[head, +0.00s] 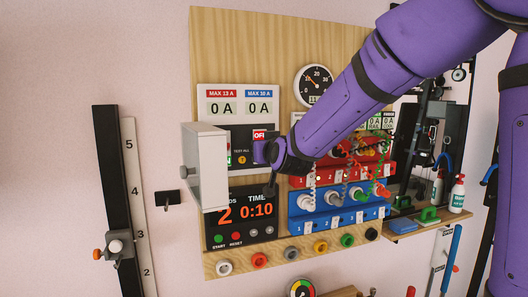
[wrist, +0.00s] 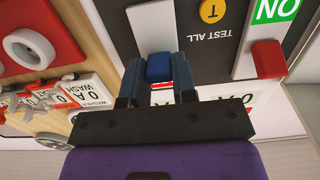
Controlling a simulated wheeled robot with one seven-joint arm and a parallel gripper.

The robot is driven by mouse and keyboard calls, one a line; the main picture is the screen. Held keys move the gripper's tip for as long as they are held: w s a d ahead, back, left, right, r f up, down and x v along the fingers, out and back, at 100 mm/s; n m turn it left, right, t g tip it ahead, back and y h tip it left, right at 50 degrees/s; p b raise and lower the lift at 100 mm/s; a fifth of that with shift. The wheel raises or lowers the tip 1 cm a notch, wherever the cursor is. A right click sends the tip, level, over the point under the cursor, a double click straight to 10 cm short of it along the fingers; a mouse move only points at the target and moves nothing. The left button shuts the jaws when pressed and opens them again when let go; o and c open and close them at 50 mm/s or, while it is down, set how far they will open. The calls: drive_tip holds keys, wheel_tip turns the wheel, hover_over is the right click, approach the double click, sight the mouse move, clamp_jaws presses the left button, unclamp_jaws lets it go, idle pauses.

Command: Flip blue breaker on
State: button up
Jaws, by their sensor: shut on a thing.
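The blue breaker (wrist: 160,67) is a small blue lever on the dark breaker panel (wrist: 215,60), in the wrist view. My gripper (wrist: 157,84) has its two dark blue fingers closed on either side of it. In the head view my gripper (head: 266,152) is at the right side of the panel and hides the blue breaker. A red OFF label (head: 259,135) shows just above my gripper there. The red breaker (wrist: 267,57) stands apart from my fingers, beside a green ON label (wrist: 277,9).
A grey hinged cover (head: 206,166) juts out left of the panel. Two meters (head: 238,107) above read 0 A. A timer (head: 246,214) sits below. Red and blue socket strips (head: 338,217) with plugs and cords lie close to the right.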

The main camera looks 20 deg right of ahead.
drive_tip(key=shift+r+g, duration=0.25)
drive_tip(key=shift+g, duration=0.65)
drive_tip(key=o, duration=0.9)
drive_tip(key=v, duration=1)
drive_tip(key=shift+s+r, duration=0.3)
